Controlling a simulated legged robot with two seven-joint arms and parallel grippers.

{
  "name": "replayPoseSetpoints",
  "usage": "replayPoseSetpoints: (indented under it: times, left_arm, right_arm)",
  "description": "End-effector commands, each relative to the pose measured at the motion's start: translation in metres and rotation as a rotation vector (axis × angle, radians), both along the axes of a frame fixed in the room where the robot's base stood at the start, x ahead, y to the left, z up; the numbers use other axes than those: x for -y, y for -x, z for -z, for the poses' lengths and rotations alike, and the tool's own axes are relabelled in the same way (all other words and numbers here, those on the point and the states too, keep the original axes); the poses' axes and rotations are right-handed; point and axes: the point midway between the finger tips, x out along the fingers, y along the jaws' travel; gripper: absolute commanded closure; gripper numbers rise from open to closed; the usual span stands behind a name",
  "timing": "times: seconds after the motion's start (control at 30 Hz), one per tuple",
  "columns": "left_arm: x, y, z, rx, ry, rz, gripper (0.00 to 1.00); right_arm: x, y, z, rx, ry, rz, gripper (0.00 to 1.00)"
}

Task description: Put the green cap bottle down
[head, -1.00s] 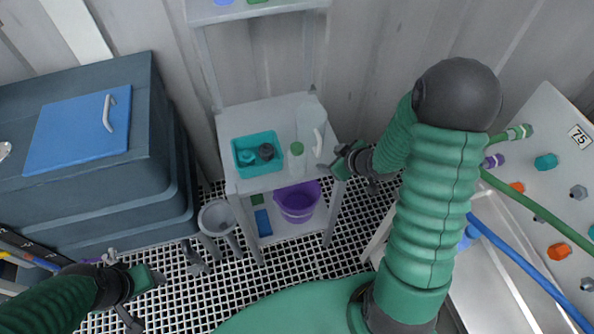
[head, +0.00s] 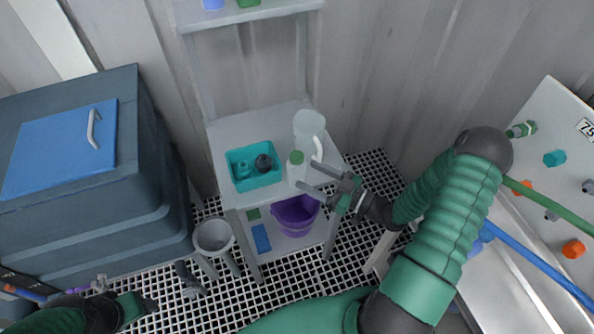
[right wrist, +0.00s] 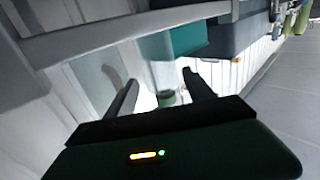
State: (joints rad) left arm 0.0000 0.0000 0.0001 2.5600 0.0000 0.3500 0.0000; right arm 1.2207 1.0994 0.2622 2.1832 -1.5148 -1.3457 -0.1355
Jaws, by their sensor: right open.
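The green cap bottle (head: 296,172), whitish with a green top, stands upright on the upper grey shelf (head: 222,150), close to its front right edge. My right gripper (head: 309,177) is open, its fingertips at the bottle's right side. In the right wrist view, a green cap (right wrist: 168,97) and pale body show between the two spread fingers (right wrist: 160,88). I cannot tell whether a finger touches the bottle. My left gripper (head: 135,305) is low at the left, away from the shelf, and its jaws are unclear.
A teal bin (head: 237,181) with dark and teal items sits left of the bottle. A clear jug (head: 309,125) with a white handle stands behind it. A purple bucket (head: 294,217) is on the lower shelf. A dark chest (head: 150,150) is at the left.

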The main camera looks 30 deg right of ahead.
Motion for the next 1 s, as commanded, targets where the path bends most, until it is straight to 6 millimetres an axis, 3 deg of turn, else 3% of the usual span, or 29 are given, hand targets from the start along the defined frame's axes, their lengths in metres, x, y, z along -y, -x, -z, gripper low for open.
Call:
replayPoseSetpoints:
  times: [0.5,0.73,1.0]
  left_arm:
    - [0.0,0.0,-0.004,0.0,0.0,0.0,0.4]
    - [0.0,0.0,-0.003,0.0,0.0,0.0,0.4]
    - [0.0,0.0,-0.004,0.0,0.0,0.0,0.4]
  right_arm:
    - [-0.03,-0.07,-0.009,0.0,0.001,-0.001,0.38]
    - [-0.031,-0.072,-0.009,-0.001,0.002,0.0,0.38]
    - [-0.031,-0.072,-0.009,-0.001,0.002,0.0,0.72]
